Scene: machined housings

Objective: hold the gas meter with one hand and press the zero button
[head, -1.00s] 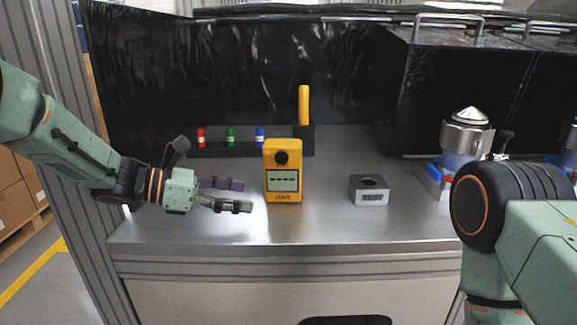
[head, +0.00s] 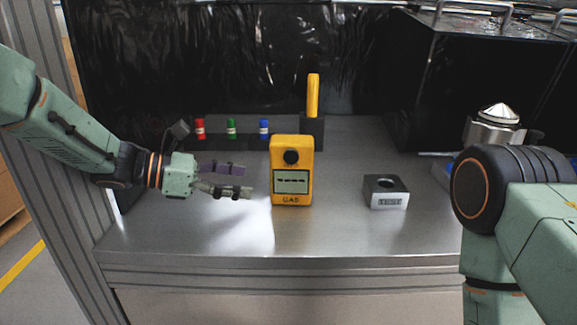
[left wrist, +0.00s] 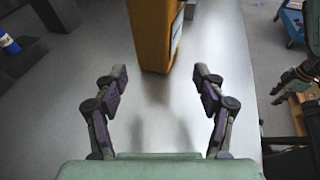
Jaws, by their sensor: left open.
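The yellow gas meter (head: 291,155) stands upright on the metal bench, its display and a dark round part facing me. Its lettering reads GAS below the screen. I cannot make out which part is the zero button. My left gripper (head: 243,180) is open and empty, left of the meter and apart from it. In the left wrist view the meter (left wrist: 155,35) stands ahead of the open left gripper (left wrist: 158,85), beyond the fingertips.
A grey block with a round hole (head: 385,191) sits right of the meter. Behind are red (head: 199,129), green (head: 231,129) and blue (head: 264,130) small cylinders in a dark rack, and a yellow stick in a black holder (head: 312,132). The bench front is clear.

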